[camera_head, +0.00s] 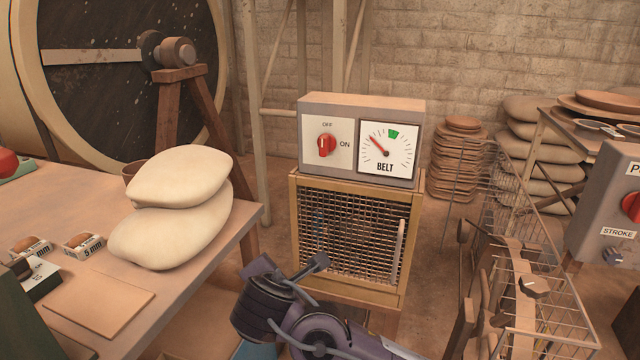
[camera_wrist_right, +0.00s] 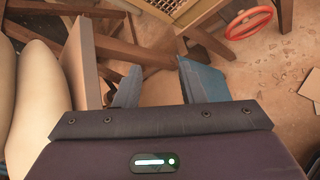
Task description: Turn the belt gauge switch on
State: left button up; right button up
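The belt gauge box (camera_head: 362,102) is grey and stands on top of a wooden cage with a mesh front (camera_head: 352,235). Its red rotary switch (camera_head: 326,145) is on the left of the front panel, with OFF above it and ON to its right. The white mark on the knob points up toward OFF. The BELT dial (camera_head: 386,150) is to the right, its red needle pointing up-left, outside the green band. My right arm is low in front of the cage, below the switch and away from it. In the right wrist view my right gripper (camera_wrist_right: 164,86) is open and empty. My left gripper is out of view.
A table (camera_head: 185,320) at left bears two pale sacks (camera_head: 175,215) and small boxes. At right are a wire rack (camera_head: 535,300) and a grey STROKE control box (camera_head: 610,200). A red handwheel (camera_wrist_right: 248,22) shows in the wrist view. The space before the switch is clear.

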jog(key=w+d+r+n+t+h, duration=0.1)
jog(key=w+r+n+t+h, duration=0.15)
jog(key=w+r, duration=0.4)
jog(key=n+t+h, duration=0.4)
send_near(322, 143)
jog(key=shift+y, duration=0.25)
jog(key=x, duration=0.7)
jog(key=shift+d, duration=0.2)
jog(key=shift+x, duration=0.75)
grip_shut()
